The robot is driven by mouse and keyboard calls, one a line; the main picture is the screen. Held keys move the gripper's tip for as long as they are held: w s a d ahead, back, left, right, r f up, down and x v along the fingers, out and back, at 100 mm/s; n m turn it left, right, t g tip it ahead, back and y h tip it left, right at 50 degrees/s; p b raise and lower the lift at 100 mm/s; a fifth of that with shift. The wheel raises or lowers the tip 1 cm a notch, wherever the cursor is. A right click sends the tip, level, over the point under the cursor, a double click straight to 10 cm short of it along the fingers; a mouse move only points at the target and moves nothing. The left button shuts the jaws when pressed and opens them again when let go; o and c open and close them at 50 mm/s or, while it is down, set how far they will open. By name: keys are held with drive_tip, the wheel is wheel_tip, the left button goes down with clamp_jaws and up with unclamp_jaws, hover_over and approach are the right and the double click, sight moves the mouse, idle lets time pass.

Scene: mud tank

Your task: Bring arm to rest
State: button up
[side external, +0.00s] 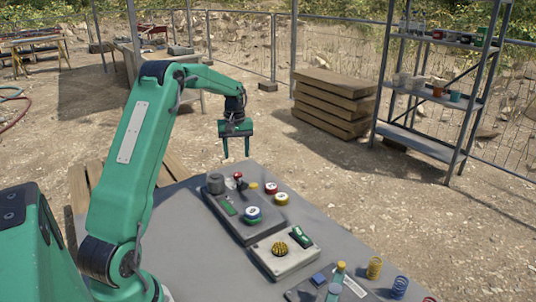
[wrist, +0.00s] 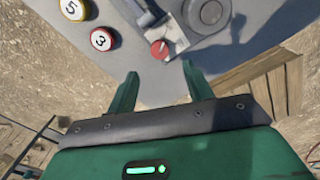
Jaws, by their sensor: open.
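My gripper (side external: 236,148) is at the end of my green arm, pointing down beyond the far end of the grey table (side external: 330,222). Its two fingers are apart with nothing between them. In the wrist view my gripper (wrist: 160,85) shows its green fingers reaching over the table's edge, short of a red-topped lever (wrist: 159,49). The same lever (side external: 238,176) stands on a dark control panel (side external: 240,225) in the side view. The gripper touches nothing that I can see.
A pale box (side external: 285,262) with a yellow knob sits nearer. Springs (side external: 374,268) stand at the table's right. Planks (side external: 335,103) and a metal shelf (side external: 425,143) stand behind.

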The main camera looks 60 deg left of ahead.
drive_tip(key=s+d+r+m+t, duration=0.1)
drive_tip(key=s+d+r+m, duration=0.2)
drive_tip(key=d+r, duration=0.55)
drive_tip(key=s+d+r+m+t, duration=0.1)
drive_tip(key=s+d+r+m, duration=0.3)
drive_tip(key=d, duration=0.7)
drive_tip(key=s+d+m+t, duration=0.3)
drive_tip(key=s+d+m, duration=0.3)
drive_tip(key=s+d, duration=0.7)
drive_tip(key=shift+s+d+f+t, duration=0.25)
drive_tip(key=shift+s+d+t, duration=0.05)
drive_tip(key=shift+s, duration=0.5)
